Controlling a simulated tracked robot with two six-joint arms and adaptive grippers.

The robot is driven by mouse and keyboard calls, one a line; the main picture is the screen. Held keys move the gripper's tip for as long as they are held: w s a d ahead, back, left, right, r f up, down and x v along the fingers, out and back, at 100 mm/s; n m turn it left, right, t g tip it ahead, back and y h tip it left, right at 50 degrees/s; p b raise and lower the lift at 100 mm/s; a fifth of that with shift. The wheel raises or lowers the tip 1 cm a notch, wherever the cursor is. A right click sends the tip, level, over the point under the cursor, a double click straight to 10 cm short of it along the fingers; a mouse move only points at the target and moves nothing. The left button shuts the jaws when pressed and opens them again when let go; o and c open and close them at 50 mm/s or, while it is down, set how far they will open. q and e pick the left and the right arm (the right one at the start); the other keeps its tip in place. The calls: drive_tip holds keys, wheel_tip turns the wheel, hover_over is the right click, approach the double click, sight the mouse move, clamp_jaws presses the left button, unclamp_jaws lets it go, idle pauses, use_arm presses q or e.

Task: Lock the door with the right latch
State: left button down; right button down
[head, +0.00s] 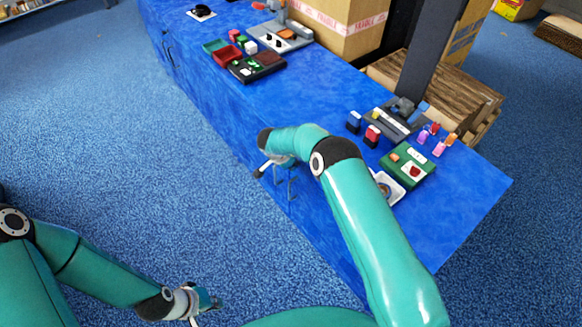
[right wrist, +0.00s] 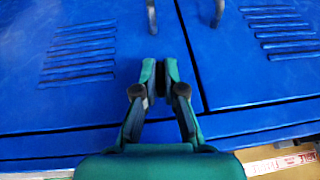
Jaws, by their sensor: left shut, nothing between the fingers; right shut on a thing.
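The blue cabinet's two doors (right wrist: 80,50) fill the right wrist view, with a vertical seam between them and two dark handles (right wrist: 152,15) and (right wrist: 218,12). My right gripper (right wrist: 161,70) is shut on a small dark piece between its fingertips, beside the seam near the doors' edge; this is probably the latch, mostly hidden by the fingers. In the head view my right gripper (head: 262,170) is at the cabinet's front face, close to the door handles (head: 291,186). My left gripper (head: 207,302) is shut and empty, low over the carpet, away from the cabinet.
The blue cabinet top (head: 300,95) carries a green tray (head: 408,165), a red bin (head: 226,56) and other small items. A large carton (head: 345,25) stands behind it. The blue carpet (head: 120,130) left of the cabinet is clear.

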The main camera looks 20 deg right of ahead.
drive_tip(key=shift+w+d+f+g+b, duration=0.1)
drive_tip(key=shift+d+f+g+b, duration=0.1)
drive_tip(key=shift+g+b, duration=0.55)
drive_tip(key=shift+r+h+b, duration=0.15)
drive_tip(key=shift+h+b, duration=0.15)
drive_tip(key=shift+b, duration=0.1)
drive_tip(key=shift+d+r, duration=0.1)
drive_tip(key=c, duration=1.3)
unclamp_jaws()
drive_tip(key=shift+o, duration=0.2)
